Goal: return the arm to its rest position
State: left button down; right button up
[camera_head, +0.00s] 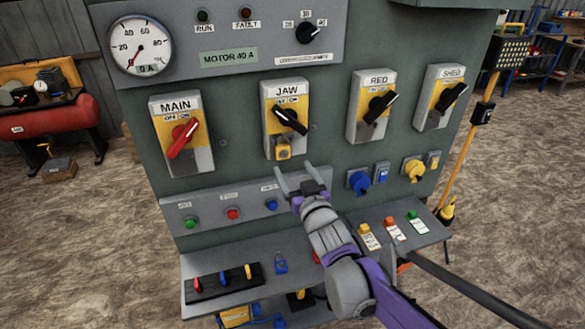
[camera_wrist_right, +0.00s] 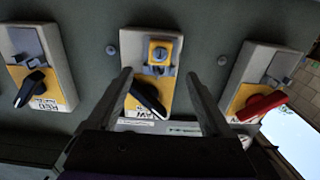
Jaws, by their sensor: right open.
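My right gripper (camera_head: 300,180) is in front of the grey control panel, just below the JAW switch (camera_head: 289,120). Its two fingers are spread with nothing between them. In the right wrist view the open fingers (camera_wrist_right: 160,95) frame the JAW switch's black handle (camera_wrist_right: 148,98), with a yellow padlock-like piece (camera_wrist_right: 161,52) on its plate; I cannot tell whether they touch. My right arm (camera_head: 345,270) comes in from the lower right. My left gripper is not in view.
The MAIN switch (camera_head: 182,138) has a red handle; the RED (camera_head: 375,106) and SHED (camera_head: 447,97) switches have black ones. A shelf below holds a blue padlock (camera_head: 281,263) and tags (camera_head: 394,229). A red tank (camera_head: 45,118) stands at the left.

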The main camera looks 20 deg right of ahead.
jog(key=shift+s, duration=0.6)
jog(key=s+f+g, duration=0.6)
jog(key=s+f, duration=0.4)
jog(key=s, duration=0.4)
jog(key=s+f+g, duration=0.6)
jog(key=s+f, duration=0.4)
jog(key=s, duration=0.4)
jog(key=shift+s+f+g+h, duration=0.3)
jog(key=shift+s+f, duration=0.05)
jog(key=shift+f, duration=0.05)
